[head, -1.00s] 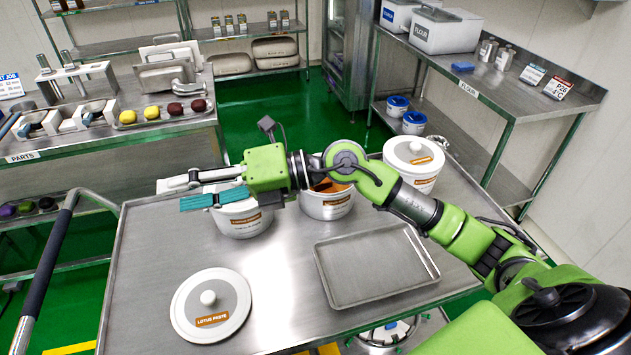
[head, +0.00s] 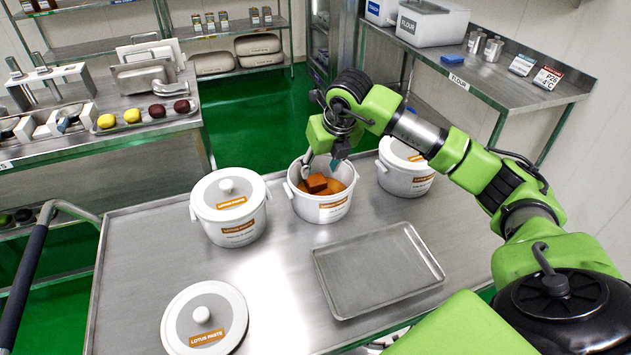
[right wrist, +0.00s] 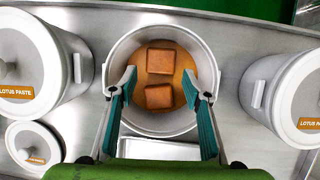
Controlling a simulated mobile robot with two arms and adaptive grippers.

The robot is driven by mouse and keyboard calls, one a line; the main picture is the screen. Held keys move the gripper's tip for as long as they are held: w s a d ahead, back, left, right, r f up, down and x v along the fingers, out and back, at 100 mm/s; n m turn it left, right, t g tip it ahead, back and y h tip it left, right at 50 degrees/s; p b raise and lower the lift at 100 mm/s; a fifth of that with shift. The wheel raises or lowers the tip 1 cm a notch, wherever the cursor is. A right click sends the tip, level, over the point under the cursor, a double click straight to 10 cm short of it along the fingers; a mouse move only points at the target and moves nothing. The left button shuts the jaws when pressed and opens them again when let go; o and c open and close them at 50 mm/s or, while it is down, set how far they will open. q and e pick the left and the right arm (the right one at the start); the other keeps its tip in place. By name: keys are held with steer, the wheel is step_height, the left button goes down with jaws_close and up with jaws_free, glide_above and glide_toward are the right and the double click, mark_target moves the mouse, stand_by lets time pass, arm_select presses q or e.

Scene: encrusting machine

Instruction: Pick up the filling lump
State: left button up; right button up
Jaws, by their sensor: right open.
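An open white pot (head: 322,210) stands on the steel table with orange-brown paste inside. Two brown, block-shaped filling lumps show in it in the right wrist view, an upper one (right wrist: 161,60) and a lower one (right wrist: 158,97). In the head view a brown lump (head: 316,183) shows in the pot. My right gripper (head: 322,164) is over the pot, pointing down, open and empty. In the right wrist view its teal-padded fingers (right wrist: 160,77) stand apart on either side of the lumps. My left gripper is out of view.
Lidded white pots stand left (head: 232,228) and right (head: 404,180) of the open pot. An empty metal tray (head: 378,270) lies in front. A loose lid (head: 203,318) labelled lotus paste lies at the front left. The table between is clear.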

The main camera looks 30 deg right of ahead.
mark_target(316, 179)
steer(key=shift+x, duration=0.85)
steer(key=p+x, duration=0.2)
steer(key=x, duration=0.3)
steer(key=shift+d+r, duration=0.1)
steer(key=shift+d, duration=0.05)
steer(key=shift+w+f, duration=0.1)
steer(key=shift+f, duration=0.1)
steer(key=c, duration=0.9)
